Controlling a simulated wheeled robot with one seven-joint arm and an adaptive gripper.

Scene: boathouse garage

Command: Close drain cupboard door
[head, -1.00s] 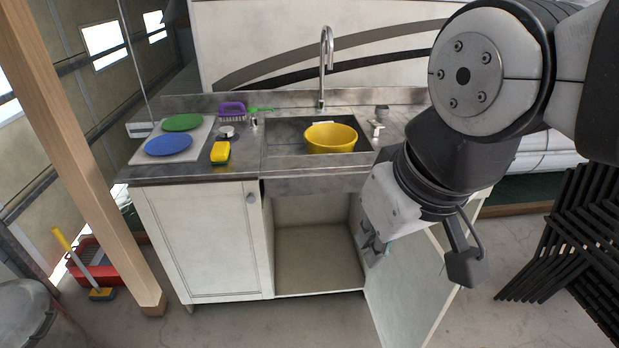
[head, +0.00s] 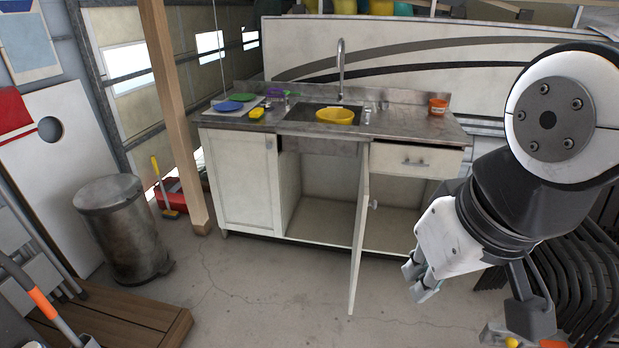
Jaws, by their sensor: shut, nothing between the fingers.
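The cupboard door (head: 358,245) under the sink stands wide open and shows almost edge-on, jutting from the white unit (head: 245,185) toward me. A small knob (head: 373,204) is on its right side. Behind it the cupboard's inside (head: 325,195) is exposed and looks empty. My gripper (head: 418,281) is at lower right, to the right of the door and apart from it in the picture. Its fingers are shut and hold nothing.
The steel sink top (head: 420,127) carries a yellow bowl (head: 335,116), plates and an orange pot (head: 438,107). A wooden post (head: 178,120) and a metal bin (head: 125,230) stand left. Black stacked chairs (head: 580,270) are at right. Floor before the unit is clear.

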